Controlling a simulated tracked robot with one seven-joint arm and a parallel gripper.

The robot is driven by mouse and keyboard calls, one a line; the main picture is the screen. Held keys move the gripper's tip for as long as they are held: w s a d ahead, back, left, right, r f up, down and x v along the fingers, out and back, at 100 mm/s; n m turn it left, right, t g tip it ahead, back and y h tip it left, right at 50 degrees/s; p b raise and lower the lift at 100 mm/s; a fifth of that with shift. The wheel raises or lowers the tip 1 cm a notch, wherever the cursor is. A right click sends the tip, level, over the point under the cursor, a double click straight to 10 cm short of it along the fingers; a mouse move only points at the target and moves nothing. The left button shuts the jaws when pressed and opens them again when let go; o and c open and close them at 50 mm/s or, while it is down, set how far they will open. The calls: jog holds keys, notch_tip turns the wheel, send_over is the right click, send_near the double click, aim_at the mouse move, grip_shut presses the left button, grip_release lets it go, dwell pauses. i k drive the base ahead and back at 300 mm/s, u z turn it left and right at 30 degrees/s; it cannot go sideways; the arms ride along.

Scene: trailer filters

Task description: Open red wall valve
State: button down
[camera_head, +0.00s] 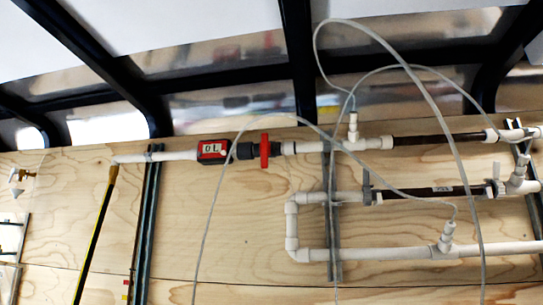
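The red wall valve (264,151) sits on the upper white pipe, a little above the middle of the view. Its red handle looks upright, across the line of the pipe. A dark grey fitting (246,151) joins it on the left. Left of that is a red and black block (213,151) with a white label. My gripper is not in view, so its state and its distance from the valve do not show.
White pipes (400,252) with dark sections run along the plywood wall (250,240) to the right. Thin clear hoses (440,115) loop in front of them, one passing near the valve. Dark vertical rails (147,220) and a yellow and black strip (95,235) stand left.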

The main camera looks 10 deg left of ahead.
aim_at(265, 145)
jog(key=k, duration=1)
jog(key=u, duration=1.1)
jog(key=i, duration=1.15)
jog(key=z, duration=0.95)
